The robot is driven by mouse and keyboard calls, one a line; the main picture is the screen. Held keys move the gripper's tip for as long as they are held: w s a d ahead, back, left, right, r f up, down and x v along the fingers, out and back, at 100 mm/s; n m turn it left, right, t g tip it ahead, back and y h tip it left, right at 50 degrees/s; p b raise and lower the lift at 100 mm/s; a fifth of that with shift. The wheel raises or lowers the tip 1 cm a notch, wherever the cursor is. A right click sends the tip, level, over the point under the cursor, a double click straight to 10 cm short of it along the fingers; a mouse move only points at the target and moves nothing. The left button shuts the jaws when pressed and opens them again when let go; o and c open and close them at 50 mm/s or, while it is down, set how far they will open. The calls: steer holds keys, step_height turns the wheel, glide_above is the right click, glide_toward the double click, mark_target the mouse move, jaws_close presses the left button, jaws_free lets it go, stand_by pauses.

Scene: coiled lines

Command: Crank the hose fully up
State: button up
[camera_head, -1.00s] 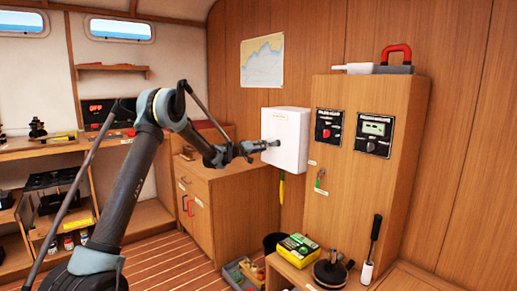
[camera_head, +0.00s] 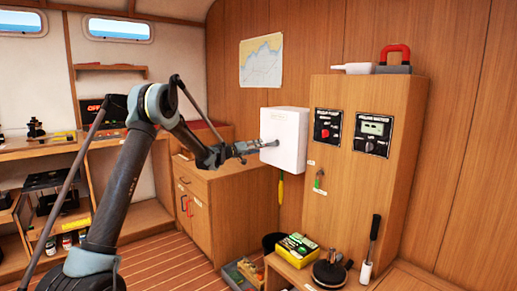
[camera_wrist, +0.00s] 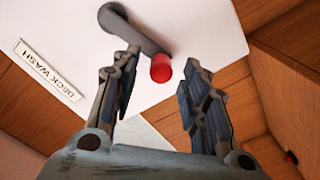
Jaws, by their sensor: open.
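The hose reel is a white box (camera_head: 284,139) on the wooden wall, and the wrist view shows its "DECK WASH" label (camera_wrist: 47,70). In the wrist view a grey crank arm (camera_wrist: 134,28) on its face ends in a red knob (camera_wrist: 161,68). My gripper (camera_wrist: 155,85) is open, with its two fingers on either side of and just short of the knob. The knob looks free between the fingertips; I cannot tell whether a finger touches the crank arm. In the head view my gripper (camera_head: 252,147) is at the box's front. A yellow hose end (camera_head: 281,189) hangs below the box.
A wooden cabinet (camera_head: 366,185) with two control panels stands right of the box. A wooden counter (camera_head: 212,185) is to its left. Below are a black bin (camera_head: 274,242), a yellow-green box (camera_head: 297,247) and a bench with several tools.

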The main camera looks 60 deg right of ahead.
steer(key=v, duration=0.8)
steer(key=shift+a, duration=0.35)
steer(key=shift+w, duration=0.15)
